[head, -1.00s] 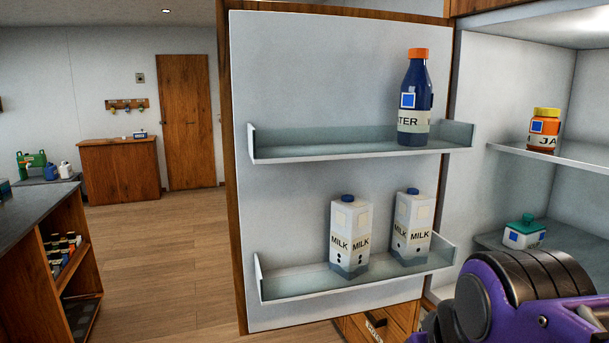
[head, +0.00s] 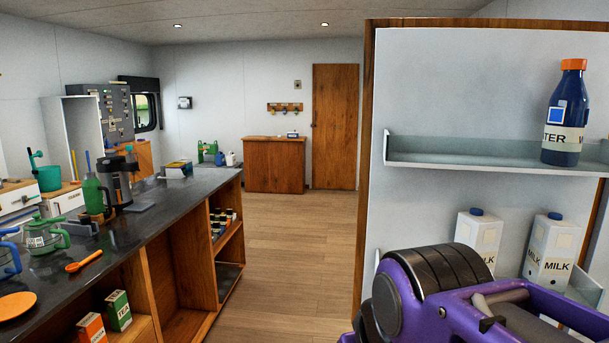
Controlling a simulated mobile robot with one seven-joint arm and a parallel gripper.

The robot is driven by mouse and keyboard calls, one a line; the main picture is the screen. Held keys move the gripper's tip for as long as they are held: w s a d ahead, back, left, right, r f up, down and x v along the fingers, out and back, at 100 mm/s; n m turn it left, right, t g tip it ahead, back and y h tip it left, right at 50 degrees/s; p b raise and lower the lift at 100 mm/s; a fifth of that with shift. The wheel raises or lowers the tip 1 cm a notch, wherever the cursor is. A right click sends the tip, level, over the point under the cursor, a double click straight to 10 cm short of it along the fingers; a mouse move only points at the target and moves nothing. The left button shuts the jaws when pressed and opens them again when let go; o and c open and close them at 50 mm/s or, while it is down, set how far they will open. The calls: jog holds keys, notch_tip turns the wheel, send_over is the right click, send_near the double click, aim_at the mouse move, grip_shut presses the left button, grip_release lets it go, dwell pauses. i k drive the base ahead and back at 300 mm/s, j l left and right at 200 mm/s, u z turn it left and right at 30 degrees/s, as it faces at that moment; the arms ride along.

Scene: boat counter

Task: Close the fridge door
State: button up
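The fridge door (head: 455,95) stands open on the right of the head view, its white inner side facing me and a wooden edge on its left. Its upper shelf (head: 450,150) holds a blue water bottle (head: 566,115) with an orange cap. Two milk cartons (head: 479,236) (head: 549,248) stand lower down, partly hidden behind my purple arm. The arm is at the lower right, in front of the door in the picture; I cannot tell if it touches. My gripper is not in view. The fridge interior is out of view.
A long dark counter (head: 140,215) with jugs, bottles and a coffee machine runs along the left, with open wooden shelves below. Bare wooden floor (head: 285,240) lies between the counter and the fridge door. A wooden cabinet (head: 274,165) and a wooden door (head: 335,125) are at the back.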

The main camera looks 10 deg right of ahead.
aim_at(454, 110)
jog(key=i+u, duration=0.2)
jog(key=i, duration=1.95)
jog(key=i+z, duration=0.2)
jog(key=i, duration=0.25)
jog(key=i+j+z, duration=0.25)
jog(key=i, duration=0.15)
jog(key=z, duration=3.85)
